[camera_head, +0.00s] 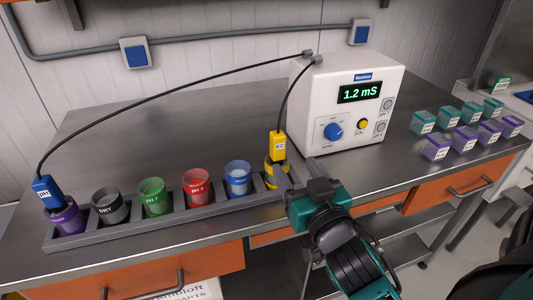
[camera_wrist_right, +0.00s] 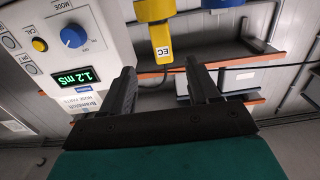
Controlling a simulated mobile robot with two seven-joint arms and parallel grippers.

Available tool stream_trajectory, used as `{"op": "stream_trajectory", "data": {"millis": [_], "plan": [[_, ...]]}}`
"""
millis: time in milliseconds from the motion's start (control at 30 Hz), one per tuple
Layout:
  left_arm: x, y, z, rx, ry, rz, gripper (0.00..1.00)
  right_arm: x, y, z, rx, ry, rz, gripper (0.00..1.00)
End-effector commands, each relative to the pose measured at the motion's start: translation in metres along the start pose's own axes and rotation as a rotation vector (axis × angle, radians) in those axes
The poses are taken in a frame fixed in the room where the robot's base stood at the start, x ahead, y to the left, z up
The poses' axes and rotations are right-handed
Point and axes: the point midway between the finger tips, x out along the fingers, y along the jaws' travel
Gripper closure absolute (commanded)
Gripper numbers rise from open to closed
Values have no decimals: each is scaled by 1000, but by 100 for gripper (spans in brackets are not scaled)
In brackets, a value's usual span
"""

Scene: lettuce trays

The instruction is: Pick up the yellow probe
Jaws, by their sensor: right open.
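The yellow probe (camera_head: 278,146), labelled EC, stands upright in the yellow cup (camera_head: 270,182) at the right end of the grey rack (camera_head: 150,231). A black cable runs from its top to the white meter (camera_head: 339,141). My right gripper (camera_head: 287,180) is just to the right of the yellow cup, its fingers pointing toward it. In the right wrist view the right gripper (camera_wrist_right: 164,66) is open and empty. The yellow probe (camera_wrist_right: 162,42) shows there beyond the fingertips, roughly in line with the gap. My left gripper is not in view.
A blue probe (camera_head: 48,191) stands in a purple cup (camera_head: 67,221) at the rack's left end. Grey, green, red and blue cups stand between. Several teal and purple boxes (camera_head: 448,141) sit at the right. The steel bench (camera_head: 120,140) behind the rack is clear.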

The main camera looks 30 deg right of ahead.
Motion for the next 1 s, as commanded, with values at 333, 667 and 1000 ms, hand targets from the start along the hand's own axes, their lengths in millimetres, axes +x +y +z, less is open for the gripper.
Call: {"op": "stream_trajectory", "data": {"millis": [333, 667, 1000], "plan": [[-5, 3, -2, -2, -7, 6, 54, 56, -1, -1, -2, 2, -2, 39], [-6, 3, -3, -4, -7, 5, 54, 80, -3, 2, -3, 0, -2, 39], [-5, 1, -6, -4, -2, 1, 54, 118, -5, 5, -1, -1, -2, 39]]}}
